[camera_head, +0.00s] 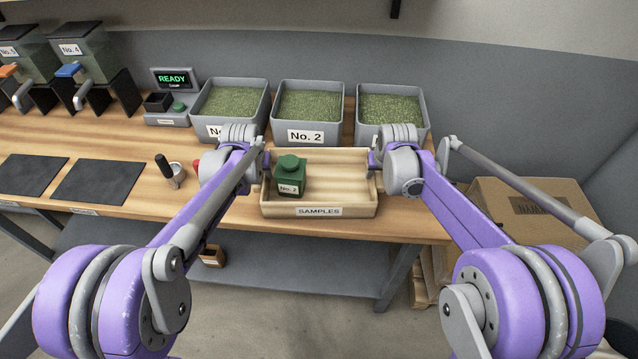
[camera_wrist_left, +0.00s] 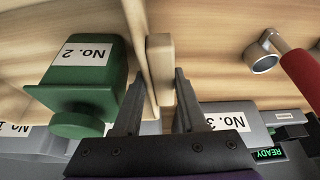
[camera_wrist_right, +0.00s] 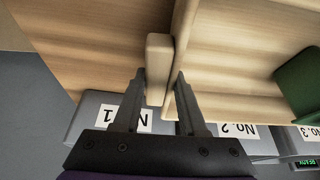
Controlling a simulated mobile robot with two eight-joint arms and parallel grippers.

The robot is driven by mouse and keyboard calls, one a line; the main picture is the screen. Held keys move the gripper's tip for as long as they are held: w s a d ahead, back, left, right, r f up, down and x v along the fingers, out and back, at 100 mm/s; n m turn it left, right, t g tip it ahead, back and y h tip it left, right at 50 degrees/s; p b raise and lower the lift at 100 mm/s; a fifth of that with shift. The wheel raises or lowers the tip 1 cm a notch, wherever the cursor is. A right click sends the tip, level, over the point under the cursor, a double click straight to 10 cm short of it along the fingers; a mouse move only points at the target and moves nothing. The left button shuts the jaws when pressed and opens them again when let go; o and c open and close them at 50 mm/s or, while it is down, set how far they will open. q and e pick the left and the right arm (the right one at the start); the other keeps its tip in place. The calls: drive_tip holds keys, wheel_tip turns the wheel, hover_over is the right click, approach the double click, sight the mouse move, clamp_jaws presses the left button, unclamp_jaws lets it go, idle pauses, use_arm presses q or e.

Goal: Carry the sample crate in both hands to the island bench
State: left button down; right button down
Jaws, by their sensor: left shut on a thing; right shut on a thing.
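The sample crate (camera_head: 319,211) is a shallow, light wooden tray with a "SAMPLES" label on its front. It appears level at the bench's front edge; I cannot tell whether it rests or hangs just above. A green jar (camera_head: 290,175) marked "No. 2" stands upright in its left part. My left gripper (camera_head: 265,164) is shut on the crate's left side; the left wrist view shows a wooden grip block (camera_wrist_left: 159,65) between its fingers. My right gripper (camera_head: 374,166) is shut on the right side, with the matching block (camera_wrist_right: 159,65) between its fingers.
Three grey bins of green beans stand behind the crate, including the "No. 2" bin (camera_head: 307,110). A small metal cup-like tool (camera_head: 174,176) and dark mats (camera_head: 103,180) lie left on the wooden bench (camera_head: 225,218). A cardboard box (camera_head: 535,212) stands right of the bench.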

idle(0.3)
